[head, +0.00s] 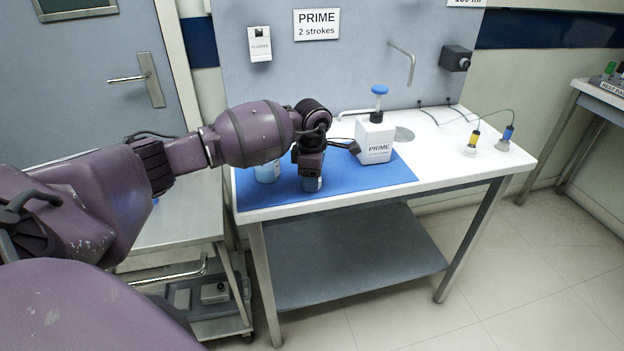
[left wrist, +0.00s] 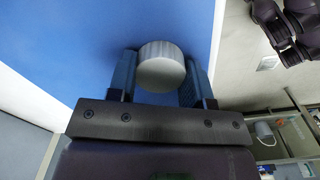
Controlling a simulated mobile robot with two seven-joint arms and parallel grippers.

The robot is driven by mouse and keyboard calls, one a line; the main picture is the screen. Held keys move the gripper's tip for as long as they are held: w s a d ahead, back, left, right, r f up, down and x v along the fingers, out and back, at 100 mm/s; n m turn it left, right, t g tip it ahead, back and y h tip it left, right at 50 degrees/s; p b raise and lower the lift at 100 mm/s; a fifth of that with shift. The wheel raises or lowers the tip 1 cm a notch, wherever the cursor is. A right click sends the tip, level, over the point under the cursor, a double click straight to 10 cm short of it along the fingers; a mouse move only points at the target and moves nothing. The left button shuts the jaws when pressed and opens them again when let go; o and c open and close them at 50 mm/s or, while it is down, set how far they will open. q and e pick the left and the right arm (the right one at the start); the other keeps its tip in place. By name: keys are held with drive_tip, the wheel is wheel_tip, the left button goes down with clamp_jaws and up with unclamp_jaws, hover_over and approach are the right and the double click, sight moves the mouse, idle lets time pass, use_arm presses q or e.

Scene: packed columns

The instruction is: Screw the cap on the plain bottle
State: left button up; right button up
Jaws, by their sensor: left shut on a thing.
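My left gripper (head: 311,184) points down over the blue mat, near its front edge. In the left wrist view, its two blue fingers (left wrist: 160,82) are shut on a round grey-white cap (left wrist: 161,66) with a ridged side. The cap's flat face shows; what lies beyond it is hidden, so I cannot tell whether it touches anything. In the head view the cap is mostly hidden by the gripper. A light blue container (head: 267,172), perhaps the plain bottle, stands on the mat just left of the gripper, partly behind my arm. My right gripper is not in view.
A tap and round sink opening are behind. The mat's right part is clear.

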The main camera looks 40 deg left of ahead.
use_arm(q)
drive_tip(key=shift+r, duration=0.1)
wheel_tip(320, 180, up, 20)
drive_tip(key=shift+p, duration=0.3)
idle(0.4)
drive_tip(key=s+d+f+m, duration=0.6)
drive_tip(key=d+f+m, duration=0.1)
drive_tip(key=m, duration=0.4)
drive_tip(key=s+d+f+m, duration=0.7)
drive_tip(key=d+m, duration=0.3)
drive_tip(key=m, duration=0.2)
drive_tip(key=shift+d+f, duration=0.15)
drive_tip(key=shift+f, duration=0.45)
